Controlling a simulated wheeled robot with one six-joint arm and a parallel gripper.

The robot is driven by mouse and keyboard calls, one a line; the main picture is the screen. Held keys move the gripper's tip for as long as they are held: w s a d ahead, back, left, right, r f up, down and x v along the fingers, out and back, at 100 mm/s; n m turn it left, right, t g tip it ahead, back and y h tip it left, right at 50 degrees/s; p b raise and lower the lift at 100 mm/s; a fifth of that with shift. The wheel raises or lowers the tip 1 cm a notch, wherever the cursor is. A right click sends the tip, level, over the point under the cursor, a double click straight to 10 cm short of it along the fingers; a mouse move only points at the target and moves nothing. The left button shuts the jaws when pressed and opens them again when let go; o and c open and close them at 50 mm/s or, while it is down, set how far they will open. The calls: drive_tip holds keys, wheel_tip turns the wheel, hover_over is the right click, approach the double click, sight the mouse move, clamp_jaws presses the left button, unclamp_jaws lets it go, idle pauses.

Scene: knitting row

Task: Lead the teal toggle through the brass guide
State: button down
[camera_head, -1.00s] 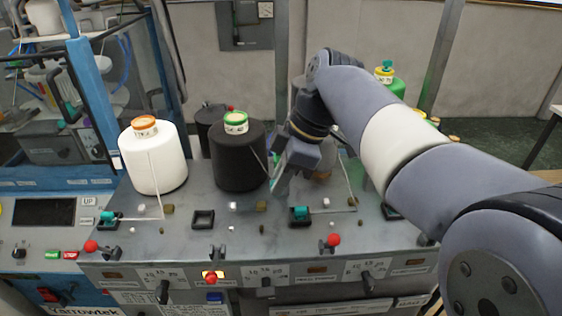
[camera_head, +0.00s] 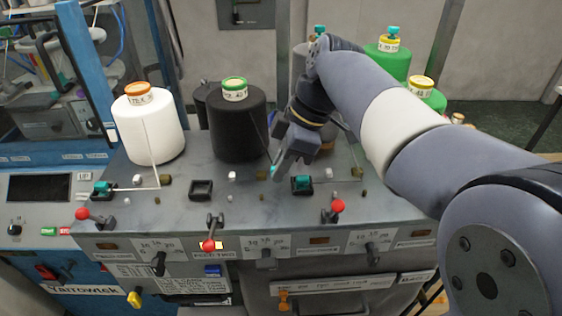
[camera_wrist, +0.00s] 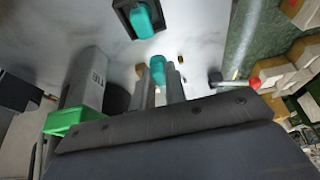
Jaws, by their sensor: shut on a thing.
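The teal toggle (camera_head: 273,169) is pinched at the tips of my gripper (camera_head: 279,172). In the wrist view the toggle (camera_wrist: 158,70) sticks out between the two narrow fingers (camera_wrist: 159,88). The small brass guide (camera_head: 260,174) stands on the grey deck just left of the toggle in the head view. The toggle looks close beside it; whether they touch I cannot tell. A thin yarn comes down from the black cone (camera_head: 238,128) toward the toggle. An empty black socket (camera_head: 201,189) and a white block (camera_head: 232,175) lie left of the guide.
A second teal toggle sits in a socket (camera_head: 302,185) just right of my gripper, also in the wrist view (camera_wrist: 142,20). The white cone (camera_head: 148,130) has its own yarn stretched to a toggle (camera_head: 102,188). Red-knobbed levers (camera_head: 337,206) line the front edge.

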drive_tip(key=shift+f+b, duration=0.85)
drive_tip(key=shift+f, duration=0.35)
drive_tip(key=shift+a+r, duration=0.2)
drive_tip(key=shift+a, duration=0.1)
drive_tip(key=shift+w+a+p, duration=0.1)
drive_tip(key=shift+a+p, duration=0.3)
drive_tip(key=shift+a, duration=2.15)
